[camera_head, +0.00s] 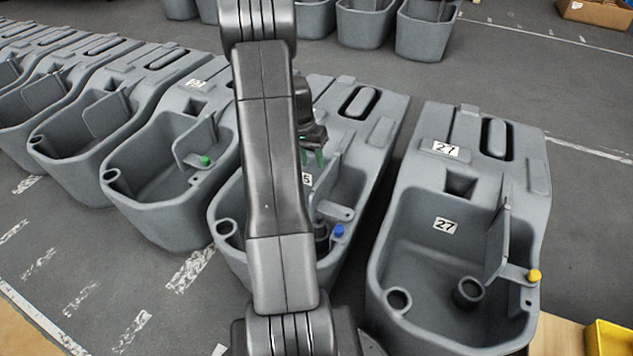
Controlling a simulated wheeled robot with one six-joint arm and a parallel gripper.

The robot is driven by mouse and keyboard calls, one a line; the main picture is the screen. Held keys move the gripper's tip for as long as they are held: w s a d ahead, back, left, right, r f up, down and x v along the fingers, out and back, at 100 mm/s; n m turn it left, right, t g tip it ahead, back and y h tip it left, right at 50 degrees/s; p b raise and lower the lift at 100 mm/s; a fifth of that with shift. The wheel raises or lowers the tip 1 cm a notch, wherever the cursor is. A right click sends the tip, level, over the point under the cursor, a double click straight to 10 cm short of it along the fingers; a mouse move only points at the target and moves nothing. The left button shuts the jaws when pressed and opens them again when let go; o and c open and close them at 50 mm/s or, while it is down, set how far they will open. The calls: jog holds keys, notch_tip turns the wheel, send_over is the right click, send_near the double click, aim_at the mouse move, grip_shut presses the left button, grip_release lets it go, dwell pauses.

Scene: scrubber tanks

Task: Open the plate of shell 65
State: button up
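A grey tank shell (385,135) stands in the middle, partly behind my arm. Its label (307,180) is mostly covered and only a final "5" shows, so I cannot read the full number. A grey plate (329,178) inside it looks raised, but my arm hides part of it. A blue knob (338,231) sits on the small ledge at its right side. My gripper (311,158) is above this shell's basin, close to the plate. Its two green-tipped fingers are apart, with nothing seen between them. I cannot tell whether it touches the plate.
Shell 27 (530,200), with an upright plate (497,240) and a yellow knob (534,276), stands at right. A shell with a green knob (205,161) stands at left, with several more beyond. A yellow bin (610,338) is at lower right.

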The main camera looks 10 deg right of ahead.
aim_at(317, 183)
jog(key=f, duration=0.2)
jog(key=d+f+b, duration=0.1)
jog(key=f, duration=0.2)
jog(key=f+b, duration=0.1)
jog(key=f, duration=0.1)
jog(key=shift+s+d+f, duration=0.15)
jog(key=shift+s+f, duration=0.2)
jog(key=shift+s, duration=0.05)
jog(key=shift+c, duration=0.5)
grip_shut()
